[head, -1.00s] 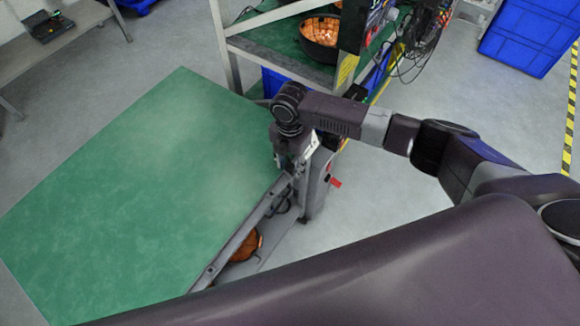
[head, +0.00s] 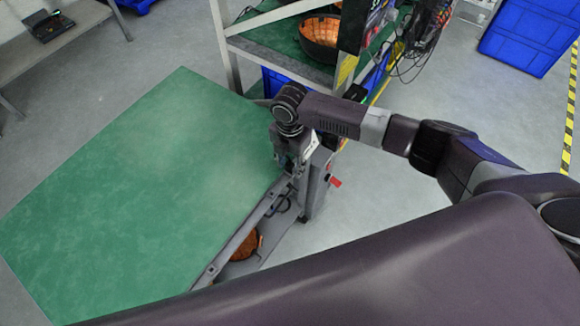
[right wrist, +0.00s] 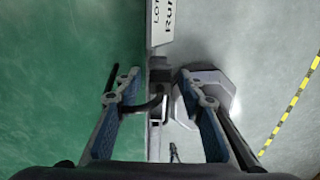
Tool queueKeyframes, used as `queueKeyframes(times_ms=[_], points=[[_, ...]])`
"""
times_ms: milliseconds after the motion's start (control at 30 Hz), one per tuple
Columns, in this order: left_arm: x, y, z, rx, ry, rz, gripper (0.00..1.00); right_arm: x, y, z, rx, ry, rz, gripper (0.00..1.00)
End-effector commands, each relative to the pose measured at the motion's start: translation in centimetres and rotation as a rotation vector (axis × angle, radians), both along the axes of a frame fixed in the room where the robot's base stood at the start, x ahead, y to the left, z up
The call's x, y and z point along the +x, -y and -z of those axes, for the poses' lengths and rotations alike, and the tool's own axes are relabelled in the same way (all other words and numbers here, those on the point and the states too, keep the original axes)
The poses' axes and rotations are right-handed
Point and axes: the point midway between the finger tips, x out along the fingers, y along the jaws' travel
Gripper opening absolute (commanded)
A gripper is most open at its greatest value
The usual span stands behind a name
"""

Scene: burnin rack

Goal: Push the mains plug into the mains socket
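My right gripper (head: 290,168) points down over the right edge of the green-topped table. In the right wrist view its two blue-padded fingers (right wrist: 158,76) are apart, one on each side of the table's edge. Between them shows a short black curved piece (right wrist: 147,106), perhaps a cable; I cannot tell whether it belongs to the plug. No finger is seen closed on it. I cannot make out the mains plug or the mains socket for certain in either view. My left gripper is not in view.
The green table (head: 130,200) has a clear top. A grey upright (head: 316,190) stands at its right edge, with a red part (head: 335,182). A white printed card (right wrist: 164,22) is ahead of the fingers.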

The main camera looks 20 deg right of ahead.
Motion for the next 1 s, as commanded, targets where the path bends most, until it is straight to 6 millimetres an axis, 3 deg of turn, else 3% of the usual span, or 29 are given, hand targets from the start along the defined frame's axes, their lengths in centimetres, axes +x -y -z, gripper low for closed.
queueKeyframes(times_ms=[33, 367, 1000], points=[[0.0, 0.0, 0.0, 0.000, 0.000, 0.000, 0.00, 0.0, 0.0, 0.0, 0.000, 0.000, 0.000, 0.36], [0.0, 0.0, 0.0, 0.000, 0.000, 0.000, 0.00, 0.0, 0.0, 0.0, 0.000, 0.000, 0.000, 0.00], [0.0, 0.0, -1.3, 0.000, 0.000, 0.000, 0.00, 0.0, 0.0, -1.3, 0.000, 0.000, 0.000, 0.00]])
